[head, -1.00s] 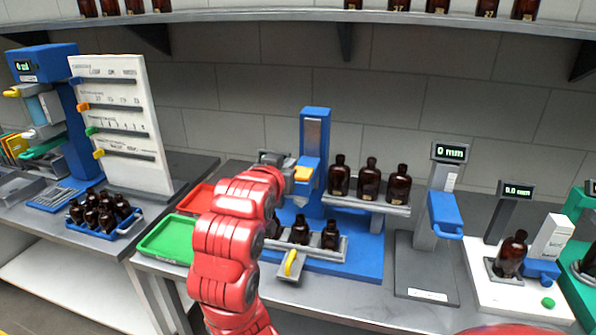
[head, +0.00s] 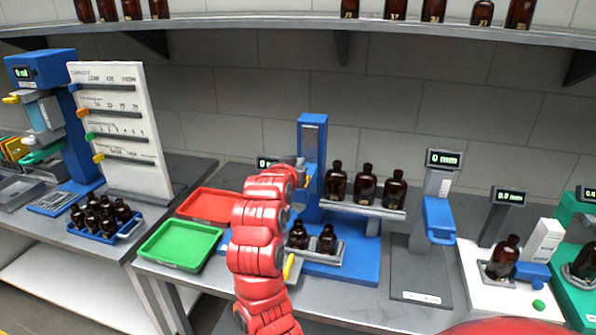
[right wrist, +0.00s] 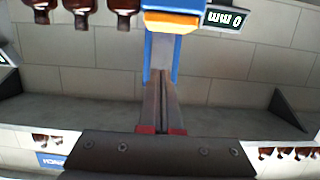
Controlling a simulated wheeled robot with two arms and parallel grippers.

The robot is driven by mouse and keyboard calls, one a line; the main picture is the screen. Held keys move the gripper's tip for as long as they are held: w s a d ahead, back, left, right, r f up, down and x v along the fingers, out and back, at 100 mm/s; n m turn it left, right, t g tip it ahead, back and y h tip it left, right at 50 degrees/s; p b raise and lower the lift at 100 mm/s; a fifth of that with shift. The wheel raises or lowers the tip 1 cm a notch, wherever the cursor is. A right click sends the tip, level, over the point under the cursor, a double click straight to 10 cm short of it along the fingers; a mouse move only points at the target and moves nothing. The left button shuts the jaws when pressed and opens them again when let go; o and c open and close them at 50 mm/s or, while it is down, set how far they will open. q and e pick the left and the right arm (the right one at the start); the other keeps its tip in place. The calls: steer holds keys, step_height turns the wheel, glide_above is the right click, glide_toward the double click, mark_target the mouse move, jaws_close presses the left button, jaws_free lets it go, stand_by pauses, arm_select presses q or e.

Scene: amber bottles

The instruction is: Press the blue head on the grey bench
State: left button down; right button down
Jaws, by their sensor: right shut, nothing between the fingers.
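A blue column (head: 313,150) with a blue head stands on the grey bench (head: 350,305). In the right wrist view, which is upside down, the blue head (right wrist: 165,3) carries an orange strip (right wrist: 172,22). My right gripper (right wrist: 163,85) is shut and empty, with its fingertips pointing at the column close to the head; I cannot tell whether they touch. In the head view the right gripper (head: 302,168) is partly hidden by its red arm, which also hides much of the head. A second blue head (head: 439,218) sits on a grey stand under a "0 mm" display. My left gripper is not in view.
Amber bottles (head: 366,183) stand on a rail right of the column, with more in front (head: 327,238). A red tray (head: 208,204) and a green tray (head: 180,245) lie at the left. A white-based device (head: 515,295) stands at the right.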

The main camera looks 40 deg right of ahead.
steer(key=shift+s+f+p, duration=0.1)
steer(key=shift+f+p, duration=0.55)
steer(key=shift+f, duration=1.35)
steer(key=shift+a, duration=0.1)
